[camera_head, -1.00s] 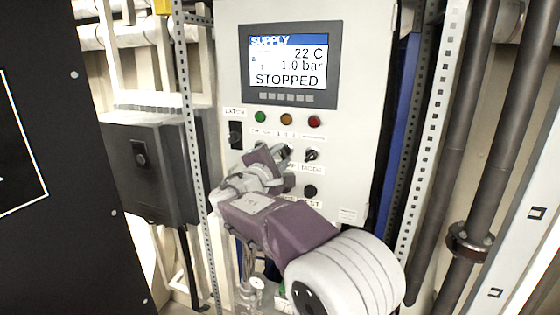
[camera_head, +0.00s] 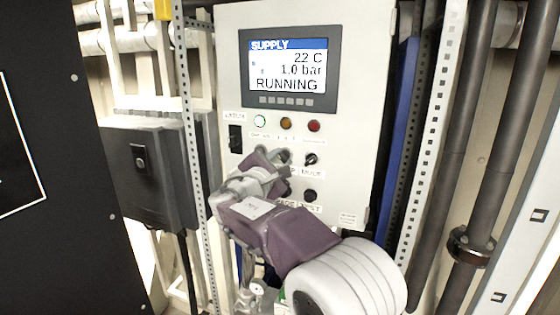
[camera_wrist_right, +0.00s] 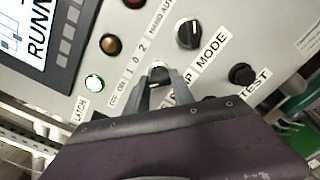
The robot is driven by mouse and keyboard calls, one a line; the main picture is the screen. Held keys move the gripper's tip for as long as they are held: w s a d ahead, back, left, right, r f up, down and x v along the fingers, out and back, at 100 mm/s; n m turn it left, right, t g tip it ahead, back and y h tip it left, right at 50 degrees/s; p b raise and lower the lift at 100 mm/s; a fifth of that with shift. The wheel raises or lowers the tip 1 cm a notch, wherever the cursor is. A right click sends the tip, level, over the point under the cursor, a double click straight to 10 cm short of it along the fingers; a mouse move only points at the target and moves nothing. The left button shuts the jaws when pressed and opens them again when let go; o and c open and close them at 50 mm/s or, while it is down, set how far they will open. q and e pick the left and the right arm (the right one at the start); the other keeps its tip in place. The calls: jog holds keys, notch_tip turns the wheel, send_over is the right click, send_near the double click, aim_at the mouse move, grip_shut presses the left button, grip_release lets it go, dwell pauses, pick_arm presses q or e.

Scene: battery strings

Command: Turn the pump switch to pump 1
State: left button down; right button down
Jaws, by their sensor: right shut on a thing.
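The pump switch (camera_wrist_right: 158,70) is on the grey control panel (camera_head: 355,150), below the "1 0 2" label. Only a small light part of it shows between the fingertips, so I cannot read its position clearly. My right gripper (camera_head: 281,160) is closed around the switch; its two fingertips also show in the right wrist view (camera_wrist_right: 160,80). The green lamp (camera_head: 260,121) is lit bright. My left gripper is not in view.
The MODE knob (camera_wrist_right: 188,34) sits close beside my right gripper. A black TEST button (camera_wrist_right: 243,74) is below it. Amber (camera_head: 286,123) and red (camera_head: 314,126) lamps are above. A black LATCH switch (camera_head: 236,139) is at the left. A perforated upright (camera_head: 190,120) stands left of the panel.

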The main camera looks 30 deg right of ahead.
jog(key=c, duration=1.1)
grip_release()
jog(key=shift+s+a+f+b, duration=0.15)
jog(key=shift+s+a+b, duration=0.15)
jog(key=shift+b, duration=0.1)
jog(key=b+v, duration=0.4)
jog(key=v, duration=0.4)
jog(key=shift+s+a, duration=0.1)
jog(key=shift+a, duration=0.05)
